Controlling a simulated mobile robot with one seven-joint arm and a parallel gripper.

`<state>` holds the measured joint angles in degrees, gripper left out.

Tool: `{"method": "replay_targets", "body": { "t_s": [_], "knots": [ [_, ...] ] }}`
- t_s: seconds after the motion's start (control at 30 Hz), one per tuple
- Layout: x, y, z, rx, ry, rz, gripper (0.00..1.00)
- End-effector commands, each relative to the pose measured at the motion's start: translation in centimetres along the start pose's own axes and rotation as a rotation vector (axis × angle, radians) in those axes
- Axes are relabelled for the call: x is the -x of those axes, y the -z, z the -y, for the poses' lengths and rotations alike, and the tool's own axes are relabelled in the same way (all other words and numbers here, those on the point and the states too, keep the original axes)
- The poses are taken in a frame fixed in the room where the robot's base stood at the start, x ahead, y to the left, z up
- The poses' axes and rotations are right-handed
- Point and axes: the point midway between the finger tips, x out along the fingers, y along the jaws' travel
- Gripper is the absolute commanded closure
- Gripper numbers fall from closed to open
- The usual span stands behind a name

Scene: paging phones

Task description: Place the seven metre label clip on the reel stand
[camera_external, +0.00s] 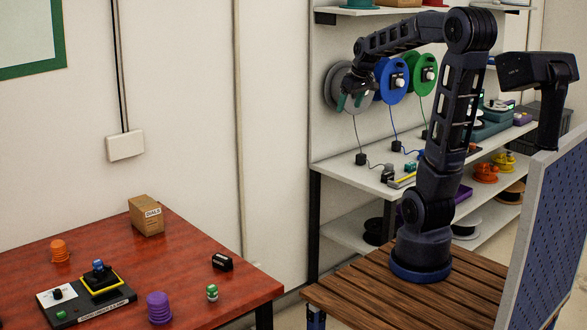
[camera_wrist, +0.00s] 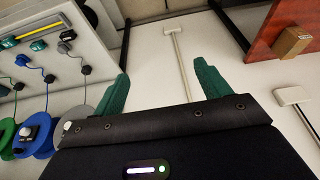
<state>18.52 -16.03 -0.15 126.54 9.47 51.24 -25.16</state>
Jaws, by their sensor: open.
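My gripper (camera_external: 350,102) is open in front of the grey reel (camera_external: 333,92) on the wall panel. In the wrist view my gripper (camera_wrist: 163,88) has its green fingers apart, with only wall and a white conduit behind the gap. A blue reel (camera_external: 391,80) and a green reel (camera_external: 423,72) hang beside the grey one. Cords run down from the reels to small black blocks, such as this one (camera_external: 361,159), on the shelf. A small teal piece (camera_external: 410,167) lies near them. No seven metre marking is readable, so I cannot tell which piece is the label clip.
A yellow-edged strip (camera_external: 403,181) lies at the shelf's front edge. The red table (camera_external: 200,249) at left holds a cardboard box (camera_external: 147,215), a joystick panel (camera_external: 88,294), a black block (camera_external: 222,262) and a purple stack (camera_external: 159,307). A blue pegboard (camera_external: 548,240) stands at right.

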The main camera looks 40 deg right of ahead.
Motion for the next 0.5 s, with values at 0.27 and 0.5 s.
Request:
{"method": "replay_targets", "body": {
  "t_s": [0.27,0.5],
  "knots": [
    [2.6,-7.4,7.0,0.0,-0.01,-0.018,0.24],
    [3.4,-14.0,10.8,-0.011,-0.017,-0.038,0.24]
  ]
}}
